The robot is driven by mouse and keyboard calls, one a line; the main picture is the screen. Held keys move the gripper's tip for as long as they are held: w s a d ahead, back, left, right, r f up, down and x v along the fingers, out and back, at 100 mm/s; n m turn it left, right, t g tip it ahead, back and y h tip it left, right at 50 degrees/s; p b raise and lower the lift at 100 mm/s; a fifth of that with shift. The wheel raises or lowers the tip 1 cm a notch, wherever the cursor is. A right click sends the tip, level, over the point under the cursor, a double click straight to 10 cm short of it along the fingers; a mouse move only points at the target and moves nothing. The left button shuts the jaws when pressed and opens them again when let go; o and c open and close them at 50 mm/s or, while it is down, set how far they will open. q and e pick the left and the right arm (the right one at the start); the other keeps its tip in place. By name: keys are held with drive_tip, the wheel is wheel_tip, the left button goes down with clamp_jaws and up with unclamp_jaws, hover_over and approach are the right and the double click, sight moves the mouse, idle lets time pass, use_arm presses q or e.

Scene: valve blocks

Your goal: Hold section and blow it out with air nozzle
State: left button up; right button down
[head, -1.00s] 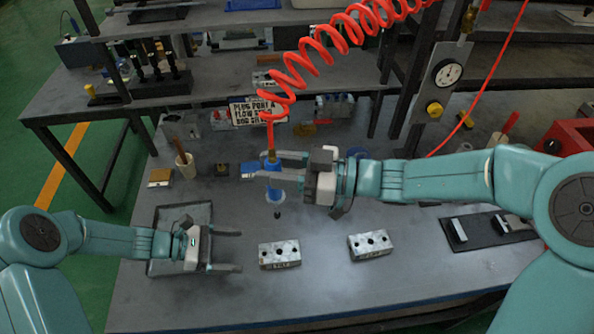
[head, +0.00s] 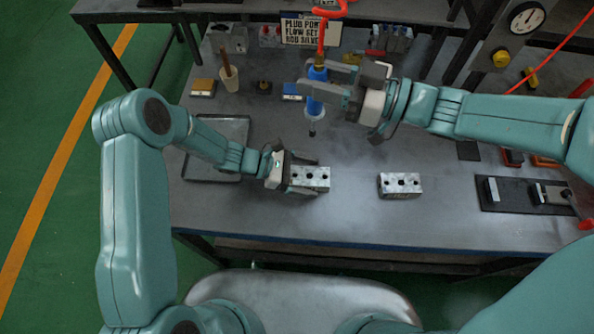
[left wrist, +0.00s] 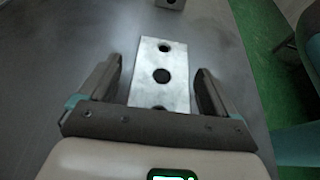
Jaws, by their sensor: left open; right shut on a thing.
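A silver valve section with round holes (head: 311,178) lies on the bench, and it also shows in the left wrist view (left wrist: 161,76). My left gripper (head: 302,174) is open, with its fingers on either side of the near end of this section; in the left wrist view gaps show beside the block. A second holed section (head: 400,185) lies to the right. My right gripper (head: 332,87) is shut on the blue air nozzle (head: 316,92), which points down above the bench behind the left section. A red hose (head: 322,35) rises from the nozzle.
A shallow grey tray (head: 243,128) lies behind my left arm. A dark fixture plate (head: 525,209) lies at the right. A cup with a brush (head: 229,78), a sign (head: 311,30) and a gauge panel (head: 510,35) stand farther back. The bench between the sections is clear.

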sight(315, 133)
use_arm(q)
drive_tip(key=shift+s, duration=0.1)
use_arm(e)
drive_tip(key=shift+s+r, duration=0.1)
drive_tip(key=shift+s, duration=0.05)
use_arm(q)
drive_tip(key=c, duration=1.4)
use_arm(e)
drive_tip(key=shift+a, duration=0.1)
wheel_tip(315, 133, down, 12)
drive_tip(key=shift+r, duration=0.15)
drive_tip(key=shift+f, duration=0.2)
